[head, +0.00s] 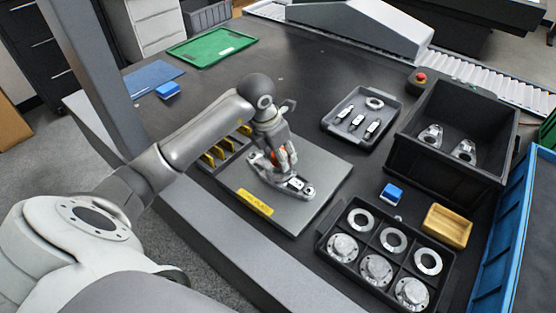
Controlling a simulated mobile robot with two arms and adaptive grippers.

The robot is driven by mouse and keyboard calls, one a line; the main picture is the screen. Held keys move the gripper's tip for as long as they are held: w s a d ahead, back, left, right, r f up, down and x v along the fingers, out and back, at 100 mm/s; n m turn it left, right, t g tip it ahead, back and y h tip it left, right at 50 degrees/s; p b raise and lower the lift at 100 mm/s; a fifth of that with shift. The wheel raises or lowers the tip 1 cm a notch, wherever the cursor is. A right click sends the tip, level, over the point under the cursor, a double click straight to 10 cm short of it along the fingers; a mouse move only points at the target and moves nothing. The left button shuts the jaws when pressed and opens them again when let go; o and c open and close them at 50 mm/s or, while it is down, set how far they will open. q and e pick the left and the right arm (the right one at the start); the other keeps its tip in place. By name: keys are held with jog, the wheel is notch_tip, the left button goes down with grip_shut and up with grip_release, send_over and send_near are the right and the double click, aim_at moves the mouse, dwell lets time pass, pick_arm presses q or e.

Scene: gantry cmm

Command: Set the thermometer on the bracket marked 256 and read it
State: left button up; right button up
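A grey metal bracket (302,191) lies flat on the grey plate (318,206), which has a yellow label (255,202) near its front edge. A small white-and-dark item, possibly the thermometer (296,184), shows on the bracket; it is too small to be sure or to read. My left gripper (284,163) points down over the bracket, close behind that item, with some orange between its fingers. Whether it is open or shut on something is unclear. No number on the bracket is legible. Two similar brackets (432,136) stand in the black bin (448,168). My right gripper is out of view.
A dark tray (338,133) holds several small tools and a ring. A divided tray (327,245) holds rings and flanged parts. A blue block (392,192) and a wooden box (447,226) stand near it. Yellow pieces (215,155) sit in a rack left of the gripper.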

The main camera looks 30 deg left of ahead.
pick_arm(q)
jog(key=shift+w+a+f, duration=0.2)
jog(key=shift+a+f, duration=0.1)
jog(key=shift+f, duration=0.1)
jog(key=x, duration=0.3)
jog(key=shift+s+a+f+p, duration=0.2)
jog(key=shift+a+f+p, duration=0.1)
jog(key=shift+f+p, duration=0.1)
jog(key=o, duration=1)
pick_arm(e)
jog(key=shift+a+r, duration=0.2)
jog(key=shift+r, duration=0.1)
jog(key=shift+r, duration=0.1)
